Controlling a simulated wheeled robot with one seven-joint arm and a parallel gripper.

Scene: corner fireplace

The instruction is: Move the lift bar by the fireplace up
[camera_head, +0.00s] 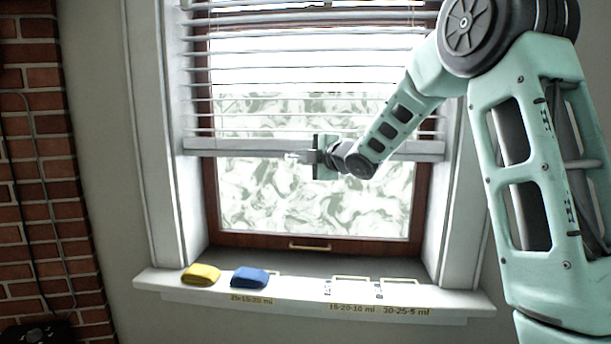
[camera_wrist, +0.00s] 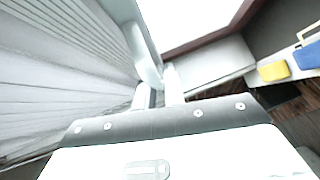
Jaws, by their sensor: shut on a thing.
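The lift bar (camera_head: 240,152) is the white bottom rail of the window blind. It hangs nearly level across the upper part of the window, with the slats above it. My gripper (camera_head: 300,157) is at the middle of the bar and shut on it, with my arm reaching in from the right. In the wrist view the bar (camera_wrist: 139,42) runs down to my gripper's white fingers (camera_wrist: 158,94), which sit on either side of its edge. My gripper body hides part of the bar in the head view.
Below the bar are patterned glass and a wooden frame with a brass handle (camera_head: 310,246). On the white sill (camera_head: 300,299) lie a yellow cloth-like pad (camera_head: 201,274) and a blue one (camera_head: 249,277). A brick wall (camera_head: 50,150) stands at the left.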

